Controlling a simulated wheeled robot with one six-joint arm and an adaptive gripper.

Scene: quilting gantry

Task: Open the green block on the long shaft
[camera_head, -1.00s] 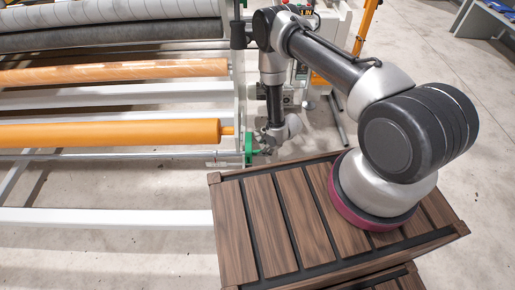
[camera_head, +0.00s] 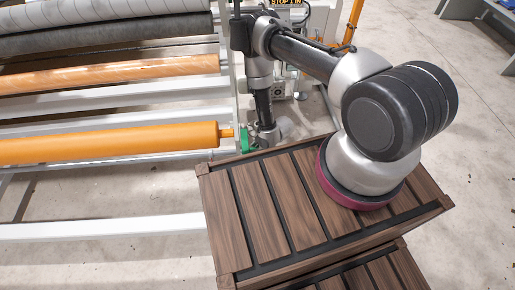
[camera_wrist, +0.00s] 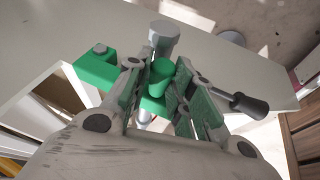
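The green block (camera_head: 247,139) sits at the right end of the rail, beside the lower orange roller's end; my gripper (camera_head: 268,138) is just right of it, small and partly hidden by my arm. In the wrist view the green block (camera_wrist: 97,68) reaches out to the left, and a green round stub (camera_wrist: 161,76) stands between the two fingers of my gripper (camera_wrist: 168,88). The fingers lie close on both sides of the stub; whether both touch it I cannot tell. The long shaft is mostly hidden in the wrist view.
A black-handled lever (camera_wrist: 247,105) sticks out just right of my right finger. A grey bolt-like post (camera_wrist: 165,38) stands behind the stub. The lower orange roller (camera_head: 110,142) lies left of the block. My arm stands above a brown slatted surface (camera_head: 265,215).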

